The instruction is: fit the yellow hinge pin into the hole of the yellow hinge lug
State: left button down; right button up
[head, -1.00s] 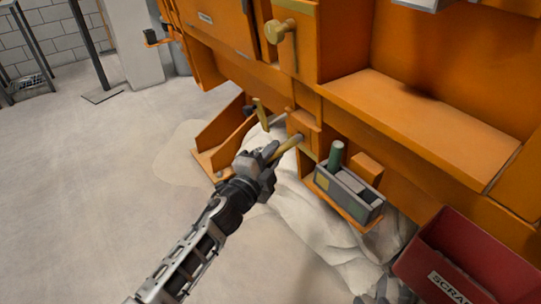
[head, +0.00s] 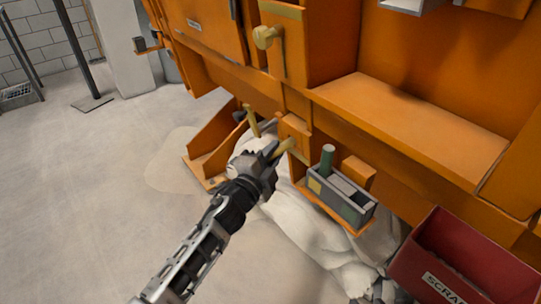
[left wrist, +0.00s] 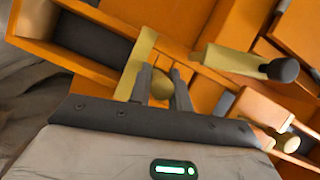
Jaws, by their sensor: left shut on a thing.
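My left gripper (head: 275,154) is shut on the yellow hinge pin (head: 286,146), a thick round rod pointing up and right at the orange frame. In the left wrist view the pin's round end (left wrist: 162,104) shows between the two fingers. Beyond it, an orange block (head: 294,128) with a yellow plate (head: 304,158) appears to be the hinge lug; the plate also shows in the left wrist view (left wrist: 135,65). The pin's far end is at or very near the block. The hole is hidden, so I cannot tell whether the pin is inside it. My right gripper is out of view.
A yellow bar (head: 253,122) stands left of the block. A grey box (head: 340,198) with a green cylinder (head: 327,158) sits close on the right. A red scrap bin (head: 465,262) stands lower right.

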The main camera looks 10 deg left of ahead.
pick_arm(q)
jog(key=shift+w+d+r, duration=0.2)
jog(key=shift+w+d, duration=0.25)
jog(key=shift+w, duration=0.05)
jog(key=shift+w+d+r, duration=0.1)
jog(key=shift+w+d, duration=0.3)
jog(key=shift+w, duration=0.15)
jog(key=c, duration=1.2)
grip_release()
jog(key=v, duration=1.6)
jog(key=shift+p, duration=0.4)
jog(key=shift+a, duration=0.1)
